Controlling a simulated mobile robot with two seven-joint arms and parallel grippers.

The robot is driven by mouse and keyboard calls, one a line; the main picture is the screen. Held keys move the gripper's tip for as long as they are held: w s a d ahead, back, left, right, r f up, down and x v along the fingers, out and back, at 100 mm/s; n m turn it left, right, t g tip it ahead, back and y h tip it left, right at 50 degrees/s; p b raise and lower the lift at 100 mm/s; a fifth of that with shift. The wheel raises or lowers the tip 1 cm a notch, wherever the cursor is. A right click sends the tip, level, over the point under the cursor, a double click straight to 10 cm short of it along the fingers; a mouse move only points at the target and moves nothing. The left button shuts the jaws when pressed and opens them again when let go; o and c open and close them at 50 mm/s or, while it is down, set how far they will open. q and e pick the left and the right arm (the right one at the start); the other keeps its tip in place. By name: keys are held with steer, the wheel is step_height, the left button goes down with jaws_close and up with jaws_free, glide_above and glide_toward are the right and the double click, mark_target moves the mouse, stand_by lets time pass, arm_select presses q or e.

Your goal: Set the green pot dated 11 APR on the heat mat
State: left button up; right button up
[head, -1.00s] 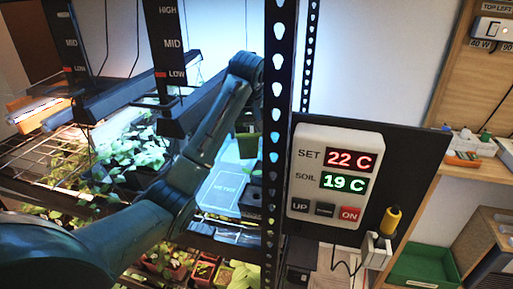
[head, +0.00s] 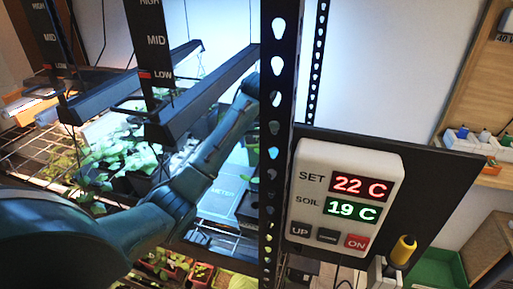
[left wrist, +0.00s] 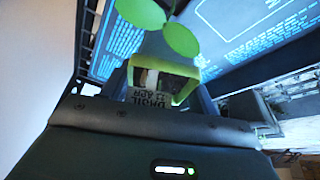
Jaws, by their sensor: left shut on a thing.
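In the left wrist view, my left gripper (left wrist: 162,92) is shut on a green pot (left wrist: 190,88). Two round seedling leaves (left wrist: 160,25) rise from it. A tag (left wrist: 150,102) appears upside down, with "BASIL" and what looks like "APR"; the day number is unclear. In the head view my left arm reaches behind the rack post, which hides the gripper. My right gripper is not seen.
The black perforated rack post (head: 277,165) stands close to my arm. The controller (head: 343,200) reads SET 22 C and SOIL 19 C. Dark lamp bars (head: 200,90) hang above the shelf.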

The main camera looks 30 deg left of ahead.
mark_target(257, 143)
arm_select(q)
steer(key=shift+f, duration=1.45)
steer(key=o, duration=1.1)
steer(key=shift+f, duration=0.15)
